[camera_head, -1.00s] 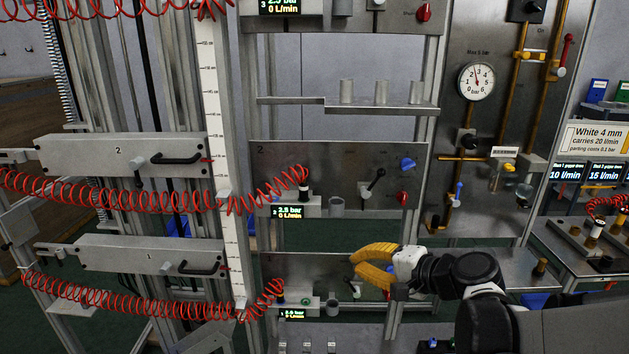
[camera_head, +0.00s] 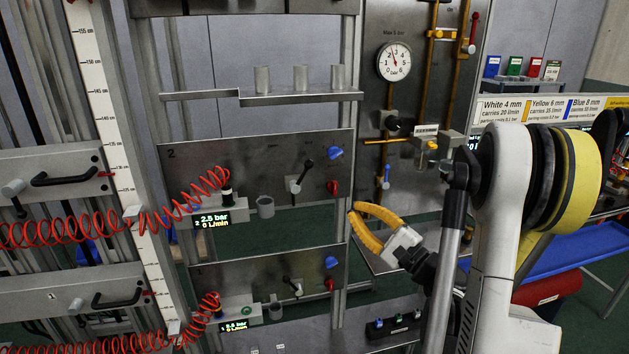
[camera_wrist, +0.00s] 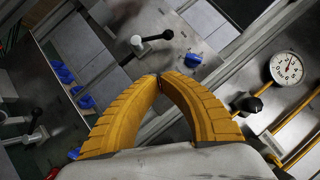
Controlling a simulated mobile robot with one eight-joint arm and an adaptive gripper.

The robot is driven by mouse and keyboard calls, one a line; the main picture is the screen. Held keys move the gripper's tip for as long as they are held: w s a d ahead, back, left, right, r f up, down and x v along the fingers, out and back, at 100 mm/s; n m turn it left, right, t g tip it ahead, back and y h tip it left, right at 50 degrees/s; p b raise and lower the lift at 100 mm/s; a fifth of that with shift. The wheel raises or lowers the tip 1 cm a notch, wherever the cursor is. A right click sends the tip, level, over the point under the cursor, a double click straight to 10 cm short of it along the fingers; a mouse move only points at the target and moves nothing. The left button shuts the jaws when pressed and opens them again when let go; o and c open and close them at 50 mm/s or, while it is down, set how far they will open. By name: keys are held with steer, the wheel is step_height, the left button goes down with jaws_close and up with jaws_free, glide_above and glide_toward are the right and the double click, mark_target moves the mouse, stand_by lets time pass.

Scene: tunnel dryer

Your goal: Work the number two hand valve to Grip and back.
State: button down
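The number two hand valve (camera_head: 302,176) is a black lever on a pale round base, on the grey panel marked 2 (camera_head: 180,190). Its lever points up and slightly right; the small labels by it cannot be read. In the wrist view the same valve (camera_wrist: 150,43) shows at upper middle, beyond my fingertips. My gripper (camera_head: 353,208) has two yellow ribbed fingers whose tips meet, with nothing between them. It is right of and below the valve in the head view, apart from the lever. The tips also show in the wrist view (camera_wrist: 159,79).
A blue knob (camera_head: 335,152) and a red knob (camera_head: 332,187) sit right of the valve. A similar lever (camera_head: 293,287) is on the panel below. A red coiled hose (camera_head: 160,218) runs left. A shelf with cups (camera_head: 370,96) is above. A gauge (camera_head: 394,62) is upper right.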

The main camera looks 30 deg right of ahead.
mark_target(302, 175)
steer(key=b+x, duration=0.1)
steer(key=x, duration=0.8)
steer(key=shift+w+a, duration=0.15)
steer(key=shift+w+a+r+b, duration=0.25)
steer(key=shift+w+a+r, duration=0.15)
steer(key=shift+w+a, duration=0.15)
steer(key=shift+w+a+r+b, duration=0.2)
steer(key=shift+w+a+r, duration=0.2)
steer(key=shift+a, duration=0.25)
steer(key=shift+w+a+r, duration=0.3)
steer(key=shift+a, duration=0.05)
